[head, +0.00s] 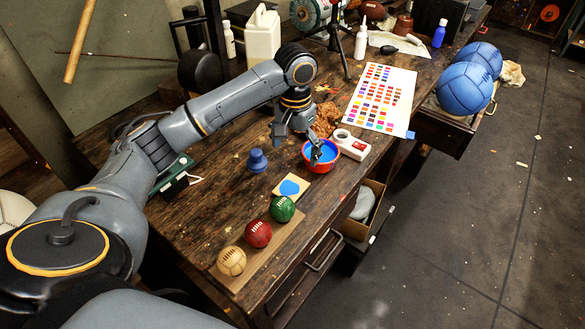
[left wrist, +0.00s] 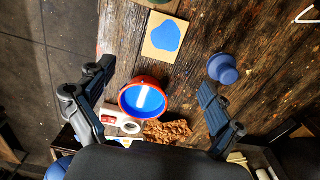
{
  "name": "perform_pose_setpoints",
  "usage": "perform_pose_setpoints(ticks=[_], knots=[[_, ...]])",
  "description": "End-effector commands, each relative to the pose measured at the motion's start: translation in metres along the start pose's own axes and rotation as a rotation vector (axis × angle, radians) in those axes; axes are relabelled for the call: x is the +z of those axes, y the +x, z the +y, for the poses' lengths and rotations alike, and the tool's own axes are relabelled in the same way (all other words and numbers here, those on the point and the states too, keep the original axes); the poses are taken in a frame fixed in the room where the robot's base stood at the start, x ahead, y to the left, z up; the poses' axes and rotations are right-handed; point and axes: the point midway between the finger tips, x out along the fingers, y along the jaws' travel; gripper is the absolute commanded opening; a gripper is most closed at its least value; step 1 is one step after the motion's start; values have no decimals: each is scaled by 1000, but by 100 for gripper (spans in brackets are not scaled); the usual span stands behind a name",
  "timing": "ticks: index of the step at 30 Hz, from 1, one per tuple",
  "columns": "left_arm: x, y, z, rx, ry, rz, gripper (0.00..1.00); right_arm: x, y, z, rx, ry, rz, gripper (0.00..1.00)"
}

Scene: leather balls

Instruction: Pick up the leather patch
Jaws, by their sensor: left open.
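The leather patch (head: 290,188) looks like a small blue shape on a tan square, lying flat on the wooden workbench. It also shows in the left wrist view (left wrist: 166,36), at the top centre beyond my fingertips. My left gripper (head: 298,143) is open and empty above the bench, behind the patch in the head view. In the left wrist view its two fingers (left wrist: 155,75) are spread wide, with a red-rimmed bowl of blue liquid (left wrist: 147,97) seen between them. The patch is apart from the fingers. My right gripper is not in view.
A blue knob-shaped object (head: 257,160) stands left of the patch. The green ball (head: 282,209), red ball (head: 258,233) and cream ball (head: 231,261) line the front edge. A white-and-red device (head: 350,145) and a colour chart (head: 381,98) lie behind the bowl.

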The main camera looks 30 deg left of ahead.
Motion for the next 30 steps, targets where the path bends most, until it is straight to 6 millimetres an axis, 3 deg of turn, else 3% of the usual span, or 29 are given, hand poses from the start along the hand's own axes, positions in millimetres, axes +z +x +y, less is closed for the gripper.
perform_pose_setpoints(ticks=[3,5,8,12,16,19,25,30], knots=[[0,0,-5,1,-16,-7,92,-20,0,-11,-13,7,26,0],[0,8,-5,1,-17,-9,92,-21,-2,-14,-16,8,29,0],[0,28,-5,0,-15,-9,92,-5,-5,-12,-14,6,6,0],[1,56,-5,0,-15,-9,92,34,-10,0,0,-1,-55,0],[0,73,-4,2,-15,-5,92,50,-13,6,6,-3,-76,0],[0,80,-4,2,-14,-5,92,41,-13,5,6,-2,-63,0],[3,99,-8,0,-14,-7,92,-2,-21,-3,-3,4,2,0],[4,124,-9,2,-13,-5,92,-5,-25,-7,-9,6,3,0]])
